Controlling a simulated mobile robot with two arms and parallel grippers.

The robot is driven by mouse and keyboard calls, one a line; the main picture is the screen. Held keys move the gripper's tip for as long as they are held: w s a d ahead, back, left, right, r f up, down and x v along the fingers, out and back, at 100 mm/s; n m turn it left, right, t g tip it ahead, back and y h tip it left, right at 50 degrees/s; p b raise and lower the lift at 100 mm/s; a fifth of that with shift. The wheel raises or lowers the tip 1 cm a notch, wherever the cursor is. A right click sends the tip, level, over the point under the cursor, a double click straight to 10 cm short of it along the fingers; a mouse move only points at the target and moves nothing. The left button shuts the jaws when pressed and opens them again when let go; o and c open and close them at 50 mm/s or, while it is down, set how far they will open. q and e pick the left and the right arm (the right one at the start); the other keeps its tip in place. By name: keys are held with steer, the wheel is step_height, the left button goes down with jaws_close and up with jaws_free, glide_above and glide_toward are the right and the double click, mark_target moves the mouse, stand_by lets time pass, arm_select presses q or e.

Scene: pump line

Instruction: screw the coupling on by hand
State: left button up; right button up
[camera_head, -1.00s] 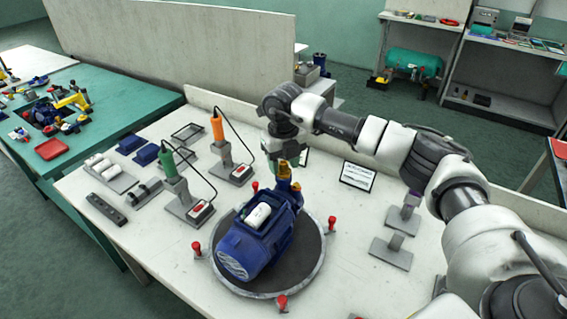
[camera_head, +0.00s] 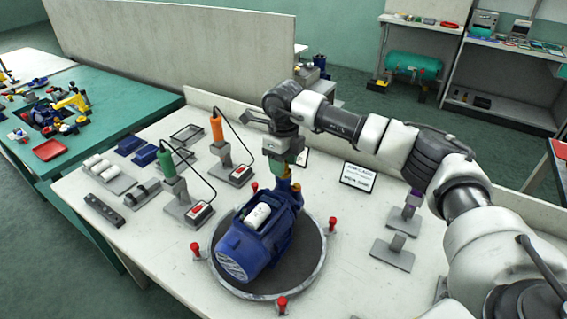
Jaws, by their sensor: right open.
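My left gripper is out of view.
Red-topped posts (camera_head: 332,225) ring the turntable. Green (camera_head: 167,162) and orange (camera_head: 216,128) tools stand on holders at the left with cables. A small sign (camera_head: 357,177) and grey stands (camera_head: 393,253) are at the right.

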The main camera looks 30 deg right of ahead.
steer(key=shift+n, duration=0.5)
steer(key=n, duration=0.3)
steer(key=shift+b, duration=0.4)
